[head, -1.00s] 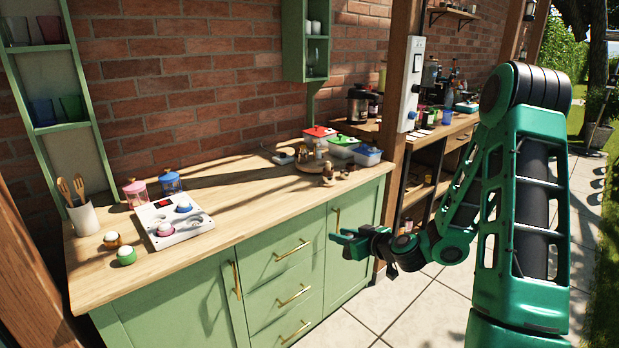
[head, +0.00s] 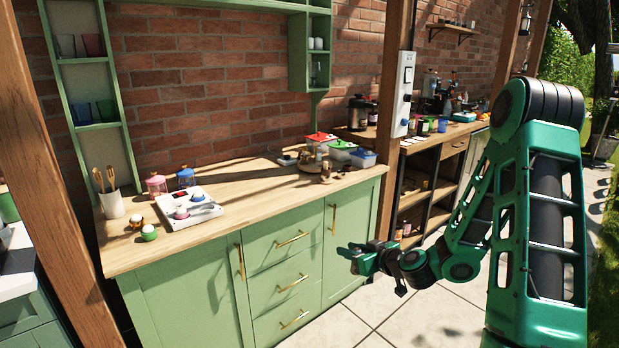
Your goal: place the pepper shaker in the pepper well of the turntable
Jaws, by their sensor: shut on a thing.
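The turntable (head: 307,168) appears as a low round wooden disc near the right end of the counter, with small dark and pale items on it. A small brown shaker-like item (head: 326,174) stands at its front right; I cannot tell whether it is pepper or salt. The pepper well is too small to make out. My gripper (head: 345,251) is in front of the green cabinet doors, below counter height and apart from the turntable. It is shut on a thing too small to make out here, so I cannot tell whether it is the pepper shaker.
Lidded containers, red, green and blue (head: 362,158), stand behind and right of the turntable. A white tray (head: 196,219), pink and blue jars and a utensil cup (head: 112,205) are at the left. The middle of the wooden counter (head: 250,187) is clear. A wooden post (head: 391,130) rises beyond its right end.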

